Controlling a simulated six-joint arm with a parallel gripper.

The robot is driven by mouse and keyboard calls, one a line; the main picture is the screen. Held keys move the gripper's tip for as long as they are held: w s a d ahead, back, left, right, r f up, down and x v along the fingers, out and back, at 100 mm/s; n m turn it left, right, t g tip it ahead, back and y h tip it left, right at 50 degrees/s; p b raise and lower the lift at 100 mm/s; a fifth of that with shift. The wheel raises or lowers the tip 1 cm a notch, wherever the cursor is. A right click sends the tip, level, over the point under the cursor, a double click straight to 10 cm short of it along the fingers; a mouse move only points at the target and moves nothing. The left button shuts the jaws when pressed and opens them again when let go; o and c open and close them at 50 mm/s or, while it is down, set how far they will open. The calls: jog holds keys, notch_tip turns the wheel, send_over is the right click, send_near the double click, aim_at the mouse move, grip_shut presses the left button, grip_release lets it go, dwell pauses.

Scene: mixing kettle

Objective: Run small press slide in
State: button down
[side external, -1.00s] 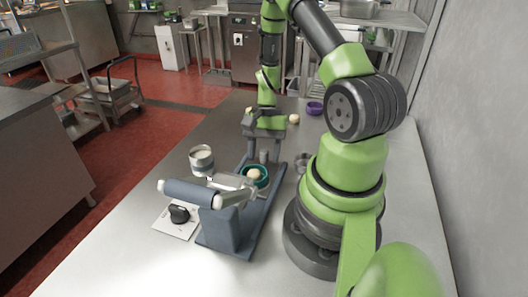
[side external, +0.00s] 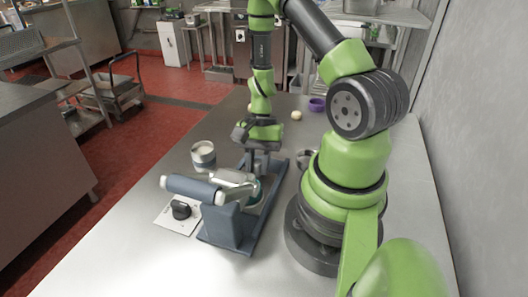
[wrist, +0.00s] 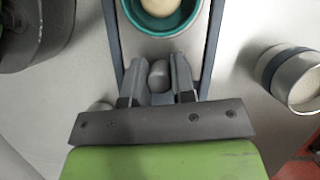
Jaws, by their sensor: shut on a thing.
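The small press stands on the grey table, with a blue-grey base (side external: 222,228) and a lever handle (side external: 190,189) reaching left. Its slide tray (wrist: 195,48) carries a teal-rimmed cup (wrist: 190,22) with a pale ball (wrist: 160,5) in it. In the side view the cup is mostly hidden by the press head. A grey knob (wrist: 158,74) stands on the slide at the end nearest my gripper (wrist: 157,80). My gripper is shut on this knob, one finger on each side. In the side view it points down behind the press head, and its fingertips are hard to see.
A white-topped container (side external: 203,154) stands left of the press. A black dial (side external: 181,210) on a white plate lies beside the base. A small metal bowl (side external: 306,158) is to the right. A pale ball (side external: 297,115) and a purple ring (side external: 317,104) lie behind. The front left table is clear.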

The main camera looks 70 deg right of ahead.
jog(key=shift+w+a, duration=0.1)
jog(key=shift+a, duration=2.35)
jog(key=c, duration=1)
grip_release()
jog(key=shift+o, duration=0.2)
jog(key=v, duration=1)
